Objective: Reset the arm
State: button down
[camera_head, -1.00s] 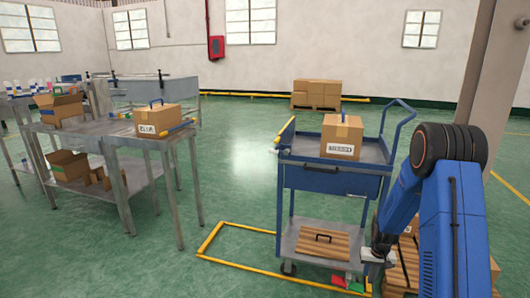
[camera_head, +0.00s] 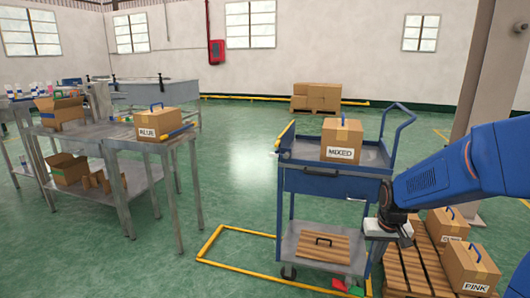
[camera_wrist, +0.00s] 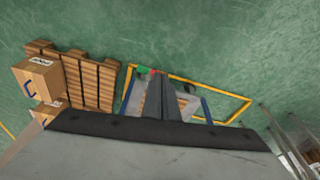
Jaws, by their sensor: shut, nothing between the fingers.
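My arm reaches in from the right of the head view, and my gripper (camera_head: 388,229) hangs at the right side of the blue cart (camera_head: 335,182), above the floor. In the wrist view the two fingers of my gripper (camera_wrist: 172,82) lie together, shut and empty. The fingertips are small and partly hidden in the head view.
A box labelled MIXED (camera_head: 341,140) stands on the cart top; a slatted wooden board (camera_head: 322,246) lies on its lower shelf. A pallet (camera_head: 420,262) with boxes, one labelled PINK (camera_head: 470,268), is at right. A metal table (camera_head: 110,140) stands left.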

jog(key=s+a+r, duration=0.2)
jog(key=s+r, duration=0.1)
jog(key=s, duration=0.5)
jog(key=s+a+r+n+t, duration=0.1)
jog(key=s+r, duration=0.3)
jog(key=s, duration=0.5)
jog(key=s+a+r+t, duration=0.1)
jog(key=s+a+r, duration=0.2)
jog(key=s, duration=0.6)
jog(key=shift+s+a+r, duration=0.15)
jog(key=shift+a+r, duration=0.05)
jog(key=shift+r, duration=0.1)
